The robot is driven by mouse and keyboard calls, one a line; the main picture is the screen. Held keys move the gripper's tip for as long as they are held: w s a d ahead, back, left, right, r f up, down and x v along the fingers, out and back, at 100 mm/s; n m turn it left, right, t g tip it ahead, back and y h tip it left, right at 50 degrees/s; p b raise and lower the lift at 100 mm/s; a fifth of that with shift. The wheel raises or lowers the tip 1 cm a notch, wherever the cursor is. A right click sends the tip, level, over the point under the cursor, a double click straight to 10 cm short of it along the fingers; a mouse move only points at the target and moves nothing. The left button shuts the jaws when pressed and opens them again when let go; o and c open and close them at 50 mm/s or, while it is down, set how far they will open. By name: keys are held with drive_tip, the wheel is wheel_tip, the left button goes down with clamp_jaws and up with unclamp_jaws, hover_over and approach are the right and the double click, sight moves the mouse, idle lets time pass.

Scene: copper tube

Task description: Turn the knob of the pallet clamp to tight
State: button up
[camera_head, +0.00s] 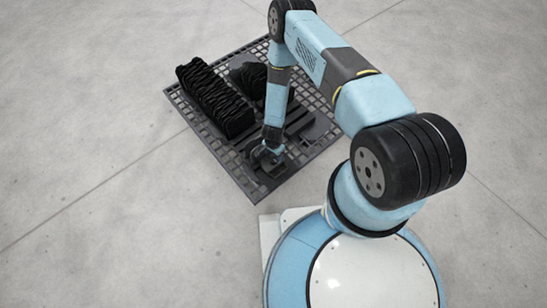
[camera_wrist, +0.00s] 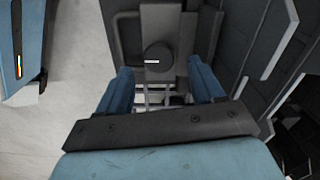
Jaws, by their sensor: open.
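In the wrist view the knob (camera_wrist: 158,57) is a round, dark disc with a short white mark on it that lies about level. It sits on the grey clamp (camera_wrist: 160,22). My gripper (camera_wrist: 160,68) is open. Its two blue fingers stand apart, one to the left and one to the right of the knob, with a gap on each side. I cannot tell how far the fingertips are from the knob in depth. In the head view my gripper (camera_head: 266,157) points down over the near corner of the dark pallet (camera_head: 250,187), and the knob is hidden there.
A long black ribbed stack (camera_head: 215,100) lies on the pallet's left side, and a black lump (camera_head: 250,78) lies behind my forearm. In the wrist view dark ribbed walls (camera_wrist: 285,60) rise close on the right. Bare concrete floor (camera_head: 90,90) surrounds the pallet.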

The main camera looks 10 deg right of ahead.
sight(273, 158)
wheel_tip(273, 158, up, 10)
drive_tip(key=shift+r, duration=0.2)
drive_tip(key=shift+w, duration=0.1)
idle(0.7)
